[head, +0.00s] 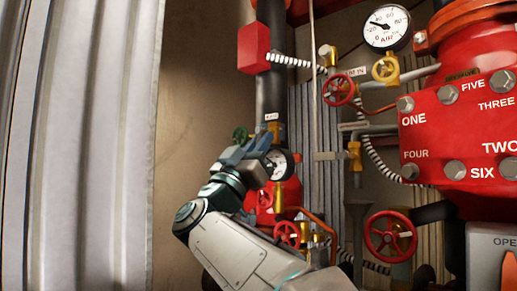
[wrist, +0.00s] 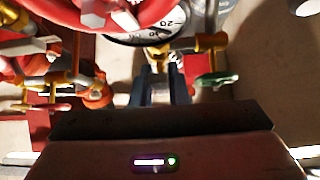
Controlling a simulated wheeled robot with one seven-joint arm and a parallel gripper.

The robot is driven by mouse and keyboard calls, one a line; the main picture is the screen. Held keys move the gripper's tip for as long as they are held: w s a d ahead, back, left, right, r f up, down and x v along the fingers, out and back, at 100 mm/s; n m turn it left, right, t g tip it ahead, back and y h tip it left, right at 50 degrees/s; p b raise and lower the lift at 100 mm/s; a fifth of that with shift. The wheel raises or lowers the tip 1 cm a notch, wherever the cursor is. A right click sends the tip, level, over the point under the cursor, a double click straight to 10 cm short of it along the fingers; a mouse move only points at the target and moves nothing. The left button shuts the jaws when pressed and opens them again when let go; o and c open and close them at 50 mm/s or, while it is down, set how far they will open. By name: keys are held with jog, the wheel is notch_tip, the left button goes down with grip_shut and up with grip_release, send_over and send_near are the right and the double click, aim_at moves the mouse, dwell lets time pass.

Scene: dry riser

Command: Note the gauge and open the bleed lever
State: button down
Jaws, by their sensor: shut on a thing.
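A small white dial gauge (head: 279,164) sits beside my gripper (head: 262,143) in the head view, and its reading is too small to tell. Its lower part shows at the top of the wrist view (wrist: 160,32). In the wrist view my gripper's two dark fingers (wrist: 161,82) are close together, shut at a small brass valve (wrist: 159,56) by the gauge. The fingers hide most of the gripped part; it appears to be the bleed lever. The larger AIR gauge (head: 387,27) hangs at the upper right, its needle pointing left, near 20.
A green handwheel (wrist: 216,80) stands right of the fingers in the wrist view. Red handwheels (head: 390,236) and brass valves (head: 355,156) crowd the right. A red numbered valve body (head: 462,135) stands at far right. Corrugated metal (head: 80,140) borders the left.

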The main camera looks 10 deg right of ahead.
jog(key=shift+m+g+h, duration=0.3)
jog(key=shift+m+g, duration=0.1)
jog(key=shift+m, duration=0.1)
jog(key=c, duration=1.4)
grip_release()
jog(key=shift+w+a, duration=0.1)
jog(key=shift+a+f, duration=0.15)
jog(key=shift+f, duration=0.15)
jog(key=b+v, duration=0.3)
jog(key=v, duration=0.4)
jog(key=shift+r, duration=0.15)
